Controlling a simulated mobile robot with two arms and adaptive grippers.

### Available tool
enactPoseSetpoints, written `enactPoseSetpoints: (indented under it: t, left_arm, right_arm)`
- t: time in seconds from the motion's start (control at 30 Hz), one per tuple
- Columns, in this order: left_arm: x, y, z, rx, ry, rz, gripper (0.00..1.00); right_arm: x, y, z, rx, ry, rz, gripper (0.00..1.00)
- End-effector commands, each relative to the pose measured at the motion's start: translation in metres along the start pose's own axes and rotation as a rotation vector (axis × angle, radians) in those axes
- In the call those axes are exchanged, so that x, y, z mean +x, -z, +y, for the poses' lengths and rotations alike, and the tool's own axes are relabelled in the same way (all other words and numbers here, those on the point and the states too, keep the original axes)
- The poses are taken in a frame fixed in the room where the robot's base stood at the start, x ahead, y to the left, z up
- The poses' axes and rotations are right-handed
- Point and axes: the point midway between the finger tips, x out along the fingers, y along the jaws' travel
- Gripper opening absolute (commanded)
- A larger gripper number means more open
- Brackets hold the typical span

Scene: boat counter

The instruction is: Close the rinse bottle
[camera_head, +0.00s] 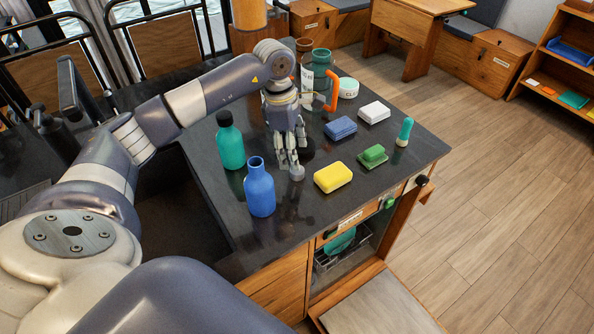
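An uncapped blue bottle (260,190) stands upright near the counter's left front edge, its neck open at the top. A teal bottle (229,145) with a black cap (224,118) on it stands upright behind it. I cannot tell from labels which is the rinse bottle. My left gripper (290,168) points down at the counter, just right of the blue bottle and apart from it. Its fingers look close together, but whether they hold anything is unclear. A dark round thing (307,151), possibly a cap, is partly hidden behind the fingers. My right gripper is not in view.
Right of the gripper lie a yellow sponge (333,177), a green scrubber (373,156), a blue sponge (341,127), a white block (374,112) and a teal brush (404,132). Behind stand an orange-handled item (331,92) and a jar (348,88).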

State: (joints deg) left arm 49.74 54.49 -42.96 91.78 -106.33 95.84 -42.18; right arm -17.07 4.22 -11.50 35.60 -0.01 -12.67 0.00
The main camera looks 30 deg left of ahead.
Motion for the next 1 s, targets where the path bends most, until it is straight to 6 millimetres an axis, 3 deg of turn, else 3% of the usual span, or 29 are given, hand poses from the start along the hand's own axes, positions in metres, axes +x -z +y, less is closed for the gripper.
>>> enactPoseSetpoints:
  t: [0.13,0.4,0.77,1.0]
  left_arm:
    - [0.012,-0.002,-0.006,0.001,0.005,0.001,0.59]
    - [0.047,-0.003,-0.008,0.0,0.003,0.0,0.59]
    - [0.051,-0.003,-0.007,0.001,0.001,0.0,0.59]
    - [0.05,-0.003,-0.007,0.001,0.001,0.0,0.27]
  right_arm:
    - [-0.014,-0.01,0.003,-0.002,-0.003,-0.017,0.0]
    - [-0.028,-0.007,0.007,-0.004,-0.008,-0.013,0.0]
    - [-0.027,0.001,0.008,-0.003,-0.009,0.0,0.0]
    - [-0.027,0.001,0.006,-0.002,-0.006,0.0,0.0]
